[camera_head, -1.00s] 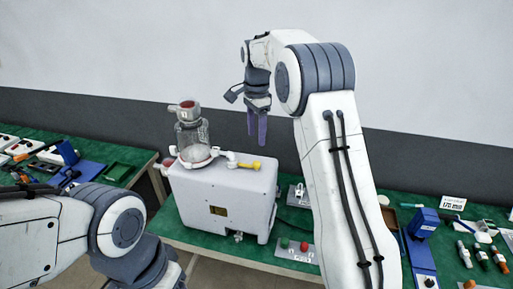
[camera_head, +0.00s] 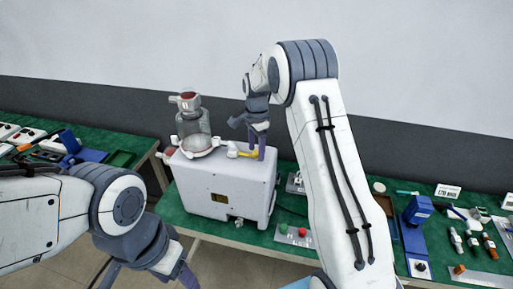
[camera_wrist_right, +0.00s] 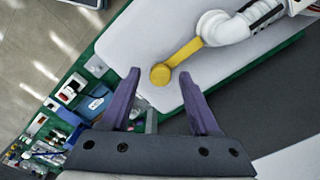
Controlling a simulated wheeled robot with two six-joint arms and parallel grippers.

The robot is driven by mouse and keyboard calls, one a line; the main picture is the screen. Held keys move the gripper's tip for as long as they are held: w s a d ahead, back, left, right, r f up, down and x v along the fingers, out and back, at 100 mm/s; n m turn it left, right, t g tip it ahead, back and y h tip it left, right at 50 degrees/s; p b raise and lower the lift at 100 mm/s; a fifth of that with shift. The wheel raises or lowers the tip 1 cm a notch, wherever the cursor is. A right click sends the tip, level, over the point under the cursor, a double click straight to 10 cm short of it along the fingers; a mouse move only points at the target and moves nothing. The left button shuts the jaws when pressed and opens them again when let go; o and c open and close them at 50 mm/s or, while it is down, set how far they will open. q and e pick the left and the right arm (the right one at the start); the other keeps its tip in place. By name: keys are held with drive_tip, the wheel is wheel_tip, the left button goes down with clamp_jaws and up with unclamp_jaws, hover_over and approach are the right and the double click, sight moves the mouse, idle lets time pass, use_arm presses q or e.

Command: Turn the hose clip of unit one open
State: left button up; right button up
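Unit one is a white box-shaped pump (camera_head: 222,188) on the green table, with a glass canister (camera_head: 192,124) and a red-and-white head (camera_head: 186,102) on top. The yellow hose clip (camera_head: 247,155) sits at the right end of the white hose fitting (camera_head: 232,152). In the right wrist view the clip (camera_wrist_right: 180,53) is a lever with a round end. My right gripper (camera_wrist_right: 160,74) is open, with its fingertips just short of that round end and nothing between them. My left gripper (camera_head: 187,275) is partly cut off at the bottom edge.
A panel with red and green buttons (camera_head: 294,232) lies right of the pump. A blue device (camera_head: 418,212) and several small parts stand on the right of the table. Another table with tools is at the left. The wall is behind.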

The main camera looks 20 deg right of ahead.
clamp_jaws()
drive_tip(key=shift+n, duration=0.3)
drive_tip(key=n, duration=0.3)
drive_tip(key=shift+n, duration=0.4)
drive_tip(key=n, duration=0.4)
drive_tip(key=shift+b, duration=0.3)
drive_tip(key=n, duration=0.9)
drive_tip(key=shift+n, duration=0.4)
